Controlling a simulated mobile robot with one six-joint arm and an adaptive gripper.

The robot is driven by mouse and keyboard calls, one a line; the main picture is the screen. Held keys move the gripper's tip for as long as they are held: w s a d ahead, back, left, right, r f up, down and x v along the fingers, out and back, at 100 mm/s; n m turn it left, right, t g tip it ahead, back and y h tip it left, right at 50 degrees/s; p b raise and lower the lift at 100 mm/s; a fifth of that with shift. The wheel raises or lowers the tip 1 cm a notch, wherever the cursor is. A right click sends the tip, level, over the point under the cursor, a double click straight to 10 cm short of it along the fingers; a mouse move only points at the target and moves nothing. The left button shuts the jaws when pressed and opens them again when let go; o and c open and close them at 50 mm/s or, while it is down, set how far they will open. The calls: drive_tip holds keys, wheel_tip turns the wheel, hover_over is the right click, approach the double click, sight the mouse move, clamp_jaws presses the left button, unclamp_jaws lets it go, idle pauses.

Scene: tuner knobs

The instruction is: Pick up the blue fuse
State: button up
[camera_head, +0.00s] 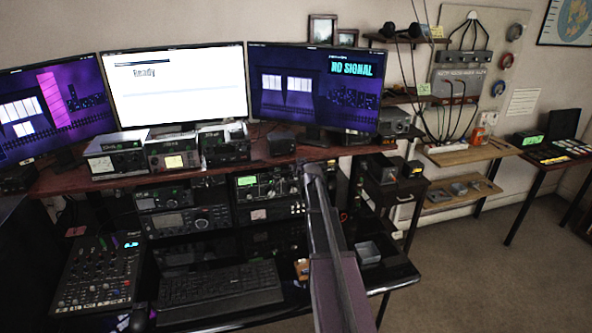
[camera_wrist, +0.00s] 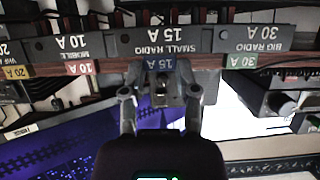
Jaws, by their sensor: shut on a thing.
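The wrist view is upside down. It shows the blue fuse (camera_wrist: 162,65), marked 15 A, on a dark labelled strip (camera_wrist: 200,40) below the "SMALL RADIO 15 A" lettering. My gripper (camera_wrist: 160,72) has its two fingers on either side of the blue fuse and is shut on it. The fuse appears still at the strip; its far end is hidden. In the head view my arm reaches to the front edge of the wooden shelf (camera_head: 75,181), and the fuse cannot be made out there.
A red 10 A fuse (camera_wrist: 80,67), a yellow 20 A fuse (camera_wrist: 17,72) and a green 30 A fuse (camera_wrist: 243,61) sit along the same strip. Radios (camera_head: 172,154) and monitors (camera_head: 178,84) stand on the shelf. A keyboard (camera_head: 220,290) lies on the desk below.

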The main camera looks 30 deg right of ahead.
drive_tip(key=shift+r, duration=0.15)
wheel_tip(320, 180, up, 4)
drive_tip(key=p, duration=0.4)
drive_tip(key=shift+f, duration=0.25)
drive_tip(key=s+a, duration=0.3)
drive_tip(key=s, duration=0.4)
drive_tip(key=s+a+r+p, duration=0.1)
drive_tip(key=s+a, duration=0.2)
drive_tip(key=s, duration=0.4)
drive_tip(key=shift+s+a, duration=0.15)
drive_tip(key=shift+s, duration=0.2)
drive_tip(key=shift+r, duration=0.1)
